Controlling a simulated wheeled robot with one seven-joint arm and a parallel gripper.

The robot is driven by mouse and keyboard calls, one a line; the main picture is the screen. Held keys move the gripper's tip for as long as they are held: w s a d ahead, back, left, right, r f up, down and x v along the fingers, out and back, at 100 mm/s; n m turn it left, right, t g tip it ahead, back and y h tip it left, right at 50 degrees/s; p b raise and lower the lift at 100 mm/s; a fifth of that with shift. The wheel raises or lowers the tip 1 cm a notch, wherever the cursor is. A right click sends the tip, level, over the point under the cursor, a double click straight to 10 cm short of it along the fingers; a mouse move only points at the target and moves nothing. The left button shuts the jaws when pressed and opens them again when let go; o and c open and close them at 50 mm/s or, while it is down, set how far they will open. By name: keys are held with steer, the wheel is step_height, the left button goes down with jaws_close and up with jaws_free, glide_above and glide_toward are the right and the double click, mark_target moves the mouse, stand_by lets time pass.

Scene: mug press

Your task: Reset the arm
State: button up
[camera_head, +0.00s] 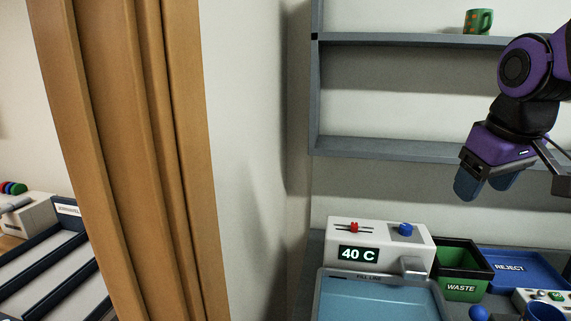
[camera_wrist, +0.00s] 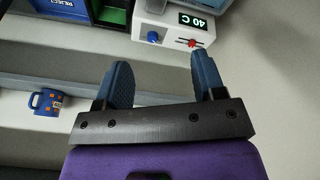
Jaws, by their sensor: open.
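My gripper (camera_head: 486,184) is at the right of the head view, raised in front of the grey shelf (camera_head: 400,150) and above the counter. Its two blue fingers show in the wrist view (camera_wrist: 164,88), spread apart with nothing between them. The rest of my purple and black arm runs off the right edge of the head view.
Below are a white unit reading 40 C (camera_head: 385,240), a water tray (camera_head: 380,300), a green WASTE bin (camera_head: 463,272) and a blue REJECT tray (camera_head: 530,268). A green mug (camera_head: 478,21) stands on the upper shelf. A blue mug (camera_wrist: 46,101) shows in the wrist view. A wooden post (camera_head: 135,150) stands left.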

steer(key=s+f+m+t, duration=0.1)
steer(key=s+m, duration=0.1)
steer(key=s, duration=0.8)
steer(key=shift+s+f+m+y, duration=0.3)
steer(key=shift+s+f, duration=0.05)
steer(key=shift+a, duration=0.1)
